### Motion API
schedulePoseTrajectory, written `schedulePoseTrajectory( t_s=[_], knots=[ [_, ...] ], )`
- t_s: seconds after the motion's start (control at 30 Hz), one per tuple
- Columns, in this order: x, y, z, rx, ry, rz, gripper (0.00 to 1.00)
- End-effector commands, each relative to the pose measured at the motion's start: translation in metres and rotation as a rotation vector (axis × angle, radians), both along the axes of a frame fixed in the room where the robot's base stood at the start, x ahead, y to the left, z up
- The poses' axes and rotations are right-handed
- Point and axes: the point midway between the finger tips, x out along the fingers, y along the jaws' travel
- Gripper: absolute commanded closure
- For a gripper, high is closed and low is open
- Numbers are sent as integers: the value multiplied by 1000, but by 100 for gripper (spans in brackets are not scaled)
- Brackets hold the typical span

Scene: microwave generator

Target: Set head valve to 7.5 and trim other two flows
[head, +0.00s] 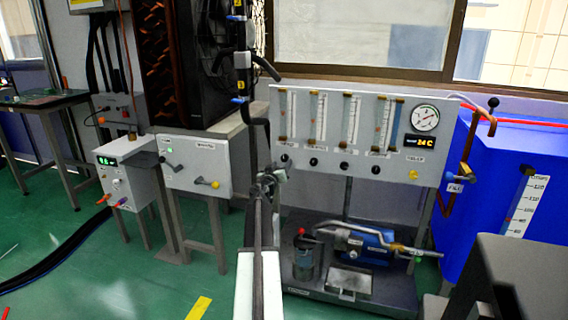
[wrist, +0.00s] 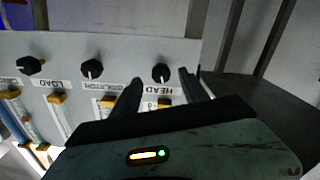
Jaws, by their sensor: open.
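The grey flow panel (head: 425,165) carries several clear vertical flow tubes, with a row of black knobs below. The wrist view is turned upside down, and there the head valve knob (wrist: 161,72) sits above the HEAD label. My gripper (wrist: 160,82) is open, its two dark fingertips on either side of this knob; contact cannot be told. The isolator knob (wrist: 91,70) and the load knob (wrist: 29,66) stand in line to the left. In the head view my gripper (head: 270,178) is at the panel's lower left. Scale readings are too small to read.
A pump (head: 368,243) with pipes stands on the cart base below the panel. A blue tank (head: 478,180) is at the right, with a dark grey surface in front of it. Grey control boxes (head: 198,165) stand at the left. Green floor is open at left front.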

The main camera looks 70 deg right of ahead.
Motion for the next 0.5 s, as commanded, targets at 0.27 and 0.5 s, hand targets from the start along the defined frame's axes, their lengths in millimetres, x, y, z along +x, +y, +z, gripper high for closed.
schedulePoseTrajectory(
  t_s=[0.27, 0.5],
  knots=[
    [4, -51, 0, 1, 0, -1, 48],
    [4, -53, 0, 0, 0, 1, 48]
  ],
)
